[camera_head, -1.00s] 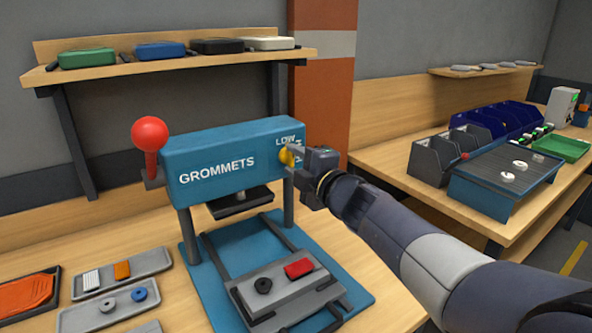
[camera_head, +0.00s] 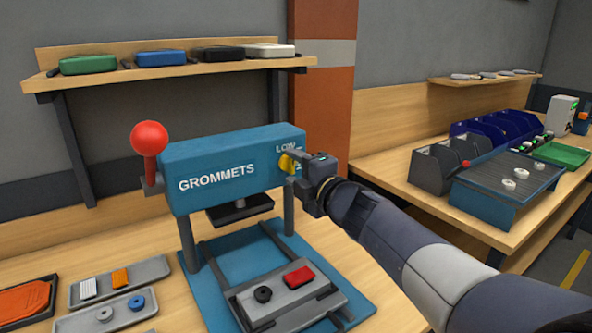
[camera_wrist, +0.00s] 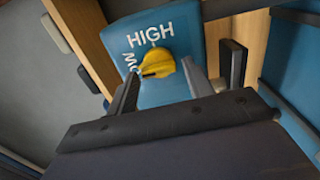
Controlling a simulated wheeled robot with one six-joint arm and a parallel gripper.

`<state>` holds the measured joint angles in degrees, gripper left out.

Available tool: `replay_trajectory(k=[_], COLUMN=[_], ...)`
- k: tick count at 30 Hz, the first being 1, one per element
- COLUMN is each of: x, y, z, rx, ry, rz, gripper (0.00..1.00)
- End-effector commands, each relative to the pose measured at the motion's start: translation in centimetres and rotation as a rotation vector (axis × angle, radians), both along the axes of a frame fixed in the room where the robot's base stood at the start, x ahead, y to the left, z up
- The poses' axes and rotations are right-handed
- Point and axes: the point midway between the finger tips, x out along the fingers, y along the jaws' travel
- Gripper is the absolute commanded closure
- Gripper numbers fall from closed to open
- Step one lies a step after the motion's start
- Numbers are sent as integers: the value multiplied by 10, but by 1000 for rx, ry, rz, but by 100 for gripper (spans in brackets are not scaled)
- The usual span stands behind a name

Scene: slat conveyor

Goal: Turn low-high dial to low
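The yellow low-high dial (camera_wrist: 157,63) is on the end face of the blue grommet press (camera_head: 222,170); it also shows in the head view (camera_head: 286,163). In the wrist view, HIGH is printed above it and LOW, partly hidden, to its left. The dial's narrow end appears to point left, toward LOW; its exact angle is unclear. My gripper (camera_wrist: 160,69) is at the dial, its fingers apart on either side. Small gaps seem to show between the fingertips and the dial. In the head view, my gripper (camera_head: 296,157) partly covers the LOW-HIGH lettering.
A red-knobbed lever (camera_head: 149,140) stands at the press's left. A grey fixture (camera_head: 270,308) sits beneath the press. Small part trays (camera_head: 120,280) lie to the left. A shelf (camera_head: 180,72) with several cases is above. Another bench with bins (camera_head: 440,165) is at right.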

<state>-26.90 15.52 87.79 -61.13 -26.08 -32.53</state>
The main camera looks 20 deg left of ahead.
Motion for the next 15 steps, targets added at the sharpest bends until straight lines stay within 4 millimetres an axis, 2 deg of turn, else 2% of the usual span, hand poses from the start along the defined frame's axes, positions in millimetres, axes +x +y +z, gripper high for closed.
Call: replay_trajectory(k=[3,11,15], x=[0,-1,-8], y=[0,-1,-11], z=[0,0,0], rx=[1,1,2], ry=[1,2,1], rz=[0,-1,-2], gripper=[42,42,42])
